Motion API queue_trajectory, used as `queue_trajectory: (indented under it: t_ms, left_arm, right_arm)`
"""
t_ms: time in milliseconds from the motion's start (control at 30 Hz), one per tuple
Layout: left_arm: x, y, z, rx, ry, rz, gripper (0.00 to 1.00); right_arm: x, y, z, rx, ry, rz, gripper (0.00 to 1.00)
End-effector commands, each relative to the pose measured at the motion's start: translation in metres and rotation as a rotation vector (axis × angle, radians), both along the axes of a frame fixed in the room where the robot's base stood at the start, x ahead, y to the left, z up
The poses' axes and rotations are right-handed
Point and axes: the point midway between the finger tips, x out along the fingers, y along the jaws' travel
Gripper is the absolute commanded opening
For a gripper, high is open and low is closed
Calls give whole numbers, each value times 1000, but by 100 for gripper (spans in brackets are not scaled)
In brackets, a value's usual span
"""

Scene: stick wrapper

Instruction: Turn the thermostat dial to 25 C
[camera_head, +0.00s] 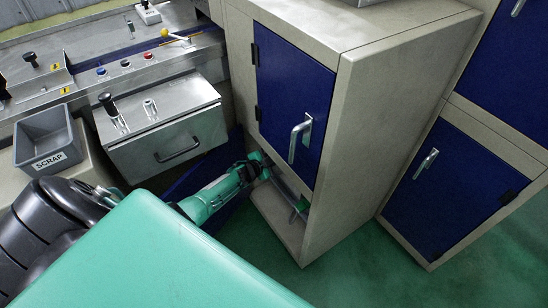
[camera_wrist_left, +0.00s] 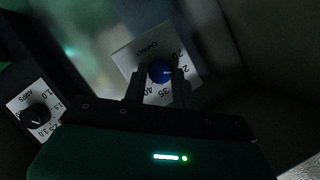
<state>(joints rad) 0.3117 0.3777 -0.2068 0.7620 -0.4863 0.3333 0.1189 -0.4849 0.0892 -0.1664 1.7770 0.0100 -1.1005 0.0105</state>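In the head view my left gripper (camera_head: 256,166) reaches to the open space below the blue cabinet door (camera_head: 292,105). My right gripper is not in view.
A second black knob (camera_wrist_left: 35,116) on a plate marked AMPS lies left of the dial. In the head view a steel drawer (camera_head: 165,135) and a grey SCRAP bin (camera_head: 48,140) stand left of the cabinet (camera_head: 375,130). Green floor (camera_head: 370,270) lies open in front.

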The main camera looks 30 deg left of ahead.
Motion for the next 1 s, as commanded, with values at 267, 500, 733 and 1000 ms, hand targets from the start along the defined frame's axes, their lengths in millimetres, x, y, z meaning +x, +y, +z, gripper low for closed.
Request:
queue_trajectory:
  t_ms: [267, 500, 733, 1000]
  left_arm:
    - [0, 0, 0, 0, 0, 0, 48]
    - [-6, 1, 3, 1, -1, -1, 48]
    - [-34, 5, 12, 2, 0, -1, 48]
    - [-77, 10, 24, 2, 2, -1, 48]
  right_arm:
    - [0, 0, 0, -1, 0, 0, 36]
    - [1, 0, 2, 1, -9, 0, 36]
    - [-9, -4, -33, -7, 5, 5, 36]
    - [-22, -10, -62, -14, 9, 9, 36]
